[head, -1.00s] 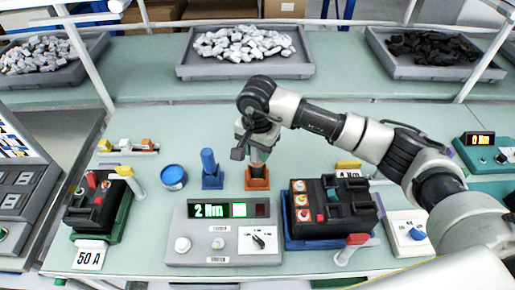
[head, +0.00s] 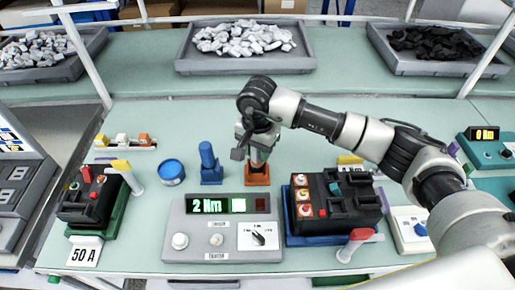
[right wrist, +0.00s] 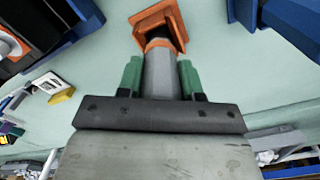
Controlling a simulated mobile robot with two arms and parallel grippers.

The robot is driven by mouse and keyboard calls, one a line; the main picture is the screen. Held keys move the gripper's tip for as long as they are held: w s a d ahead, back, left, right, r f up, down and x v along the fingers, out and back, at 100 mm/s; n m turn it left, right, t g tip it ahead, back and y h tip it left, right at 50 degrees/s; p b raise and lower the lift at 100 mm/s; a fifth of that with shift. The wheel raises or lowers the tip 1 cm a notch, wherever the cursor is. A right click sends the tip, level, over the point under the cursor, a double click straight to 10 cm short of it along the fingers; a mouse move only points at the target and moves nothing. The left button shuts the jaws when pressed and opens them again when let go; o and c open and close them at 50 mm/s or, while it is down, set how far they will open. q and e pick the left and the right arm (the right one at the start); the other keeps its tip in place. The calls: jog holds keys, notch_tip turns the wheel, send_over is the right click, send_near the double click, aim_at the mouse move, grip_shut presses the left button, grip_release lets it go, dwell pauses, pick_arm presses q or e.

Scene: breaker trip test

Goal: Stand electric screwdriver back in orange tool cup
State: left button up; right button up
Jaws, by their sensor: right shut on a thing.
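The electric screwdriver (right wrist: 160,75) is a grey cylinder with an orange band at its lower end. My right gripper (head: 257,146) is shut on it, with a green finger on each side in the right wrist view (right wrist: 160,78). The orange tool cup (head: 257,175) stands on the bench directly below the gripper in the head view. In the right wrist view, the screwdriver's orange end is at the mouth of the cup (right wrist: 157,20) and looks partly inside it. How deep it sits is hidden. My left gripper is not in view.
A blue holder with a blue tool (head: 209,163) stands just left of the cup. A tester reading 2 Nm (head: 185,240) is in front. A black breaker on a blue base (head: 335,205) is at the right. A blue round tub (head: 171,171) is further left.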

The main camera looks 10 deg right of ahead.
jog(key=shift+f, duration=0.15)
jog(key=o, duration=1)
notch_tip(320, 180, up, 11)
jog(key=shift+b, duration=1.15)
